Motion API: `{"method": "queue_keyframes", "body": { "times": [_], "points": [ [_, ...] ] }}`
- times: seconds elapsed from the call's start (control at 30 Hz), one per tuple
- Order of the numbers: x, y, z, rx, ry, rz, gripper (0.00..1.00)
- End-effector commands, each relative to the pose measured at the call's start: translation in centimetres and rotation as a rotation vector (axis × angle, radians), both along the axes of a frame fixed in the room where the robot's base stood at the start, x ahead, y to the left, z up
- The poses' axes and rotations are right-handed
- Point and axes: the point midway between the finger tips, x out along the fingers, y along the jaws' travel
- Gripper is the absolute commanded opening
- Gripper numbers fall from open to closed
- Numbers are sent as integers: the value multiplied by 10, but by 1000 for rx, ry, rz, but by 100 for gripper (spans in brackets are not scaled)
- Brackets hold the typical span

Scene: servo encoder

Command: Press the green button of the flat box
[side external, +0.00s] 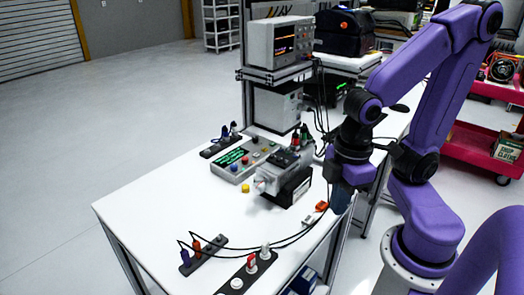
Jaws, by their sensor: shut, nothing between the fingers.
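The flat box (222,172) is grey and lies on the white table, left of the servo unit. It has green-lit strips and several coloured buttons on top, among them a blue one (234,167) and a red one (245,160). Which button is the green one is too small to tell. My gripper (342,208) points down at the right edge of the table, to the right of the servo unit and well apart from the flat box. Its fingers are dark and small in view; it is shut and empty.
The grey servo unit (278,178) on a black base stands between my gripper and the flat box. A yellow knob (245,188) lies near it. Black strips with plugs (205,254) and cables lie at the front. The table's left front (150,205) is clear.

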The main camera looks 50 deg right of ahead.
Motion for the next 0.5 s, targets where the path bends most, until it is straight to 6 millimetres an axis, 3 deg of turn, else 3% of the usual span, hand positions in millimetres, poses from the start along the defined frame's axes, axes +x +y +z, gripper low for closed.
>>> {"method": "queue_keyframes", "body": {
  "times": [0.3, 0.5],
  "points": [
    [74, 25, -3, 132, -27, -355, 0],
    [133, 26, -5, 220, -65, -600, 0]
  ]
}}
